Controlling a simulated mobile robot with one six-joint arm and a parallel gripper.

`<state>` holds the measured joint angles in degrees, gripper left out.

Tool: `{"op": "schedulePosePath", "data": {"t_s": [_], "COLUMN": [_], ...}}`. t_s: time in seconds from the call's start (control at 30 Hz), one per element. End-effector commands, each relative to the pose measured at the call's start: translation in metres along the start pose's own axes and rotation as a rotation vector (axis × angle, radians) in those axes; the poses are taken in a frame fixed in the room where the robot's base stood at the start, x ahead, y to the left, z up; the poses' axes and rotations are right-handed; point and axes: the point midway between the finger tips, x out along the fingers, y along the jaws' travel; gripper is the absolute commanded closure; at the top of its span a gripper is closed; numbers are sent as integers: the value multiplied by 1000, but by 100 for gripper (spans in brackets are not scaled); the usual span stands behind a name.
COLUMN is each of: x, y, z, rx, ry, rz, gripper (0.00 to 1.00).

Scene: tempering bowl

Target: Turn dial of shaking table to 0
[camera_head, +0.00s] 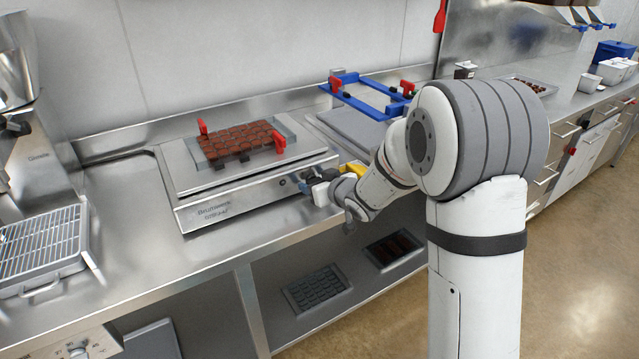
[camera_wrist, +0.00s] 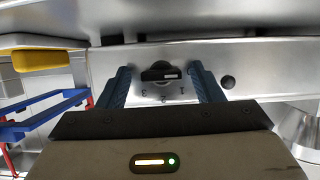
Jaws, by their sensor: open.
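The shaking table (camera_head: 190,216) is a steel box on the counter with a flat top plate and a front control panel. In the wrist view its dial (camera_wrist: 160,74) is a black knob with a white mark at its right end. The numbers 3, 2 and 1 sit on the panel below the dial. My gripper (camera_wrist: 160,68) is open, its two blue fingers on either side of the dial with a gap to each side. In the head view my gripper (camera_head: 313,187) is at the panel's right end and hides the dial.
A chocolate mould (camera_head: 240,141) with red clamps lies on the shaking table. A dark round button (camera_wrist: 227,82) is right of the dial in the wrist view. A yellow part (camera_wrist: 40,61) and a blue frame (camera_head: 350,95) are nearby. A wire rack tray (camera_head: 40,245) stands left.

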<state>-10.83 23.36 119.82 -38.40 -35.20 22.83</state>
Motion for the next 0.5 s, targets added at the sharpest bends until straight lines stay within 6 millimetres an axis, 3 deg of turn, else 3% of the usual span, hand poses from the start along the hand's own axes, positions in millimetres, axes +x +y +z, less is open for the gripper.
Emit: {"op": "schedulePosePath", "data": {"t_s": [0.5], "x": [-70], "y": [2], "z": [-1], "rx": [1], "ry": [0], "rz": [2], "gripper": [40]}}
